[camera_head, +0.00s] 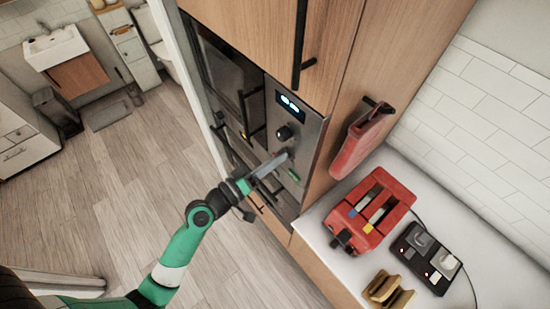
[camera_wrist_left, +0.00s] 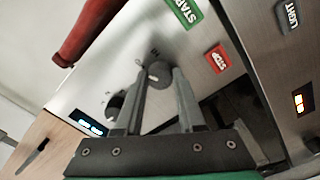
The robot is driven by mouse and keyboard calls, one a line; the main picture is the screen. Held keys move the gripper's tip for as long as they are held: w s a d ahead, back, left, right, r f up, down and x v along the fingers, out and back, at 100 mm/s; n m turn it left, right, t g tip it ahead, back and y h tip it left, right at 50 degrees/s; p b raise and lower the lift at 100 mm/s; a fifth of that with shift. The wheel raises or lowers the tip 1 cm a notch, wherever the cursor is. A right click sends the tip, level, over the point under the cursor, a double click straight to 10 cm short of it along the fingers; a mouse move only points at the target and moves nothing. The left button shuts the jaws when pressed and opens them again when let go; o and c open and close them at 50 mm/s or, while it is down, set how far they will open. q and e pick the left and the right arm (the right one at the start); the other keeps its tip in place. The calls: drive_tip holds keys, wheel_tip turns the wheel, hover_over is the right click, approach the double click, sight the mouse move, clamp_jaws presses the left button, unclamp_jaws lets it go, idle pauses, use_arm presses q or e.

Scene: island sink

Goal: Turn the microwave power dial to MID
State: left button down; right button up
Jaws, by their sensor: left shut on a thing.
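The microwave's silver control panel (camera_head: 308,134) is upright in the wooden cabinet. It carries a lit display (camera_head: 290,105), a black upper dial (camera_head: 284,132) and a green START button (camera_head: 293,176). My left gripper (camera_head: 285,155) is at the panel between that dial and the button. In the left wrist view its two fingers are shut on a round grey dial (camera_wrist_left: 159,74), one finger on each side. Small markings beside this dial are too blurred to read surely. My right gripper is out of view.
A red STOP button (camera_wrist_left: 216,59) is close to the gripped dial. A red mitt-like item (camera_head: 360,137) hangs on the cabinet side. Open floor lies left.

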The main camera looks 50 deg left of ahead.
use_arm(q)
drive_tip(key=shift+n, duration=0.6)
drive_tip(key=c, duration=0.5)
unclamp_jaws()
drive_tip(key=s+b, duration=0.1)
drive_tip(key=s, duration=0.5)
drive_tip(key=s+b, duration=0.2)
drive_tip(key=s, duration=0.3)
drive_tip(key=shift+s+a+b, duration=0.2)
drive_tip(key=shift+s+b, duration=0.1)
drive_tip(key=shift+s, duration=0.05)
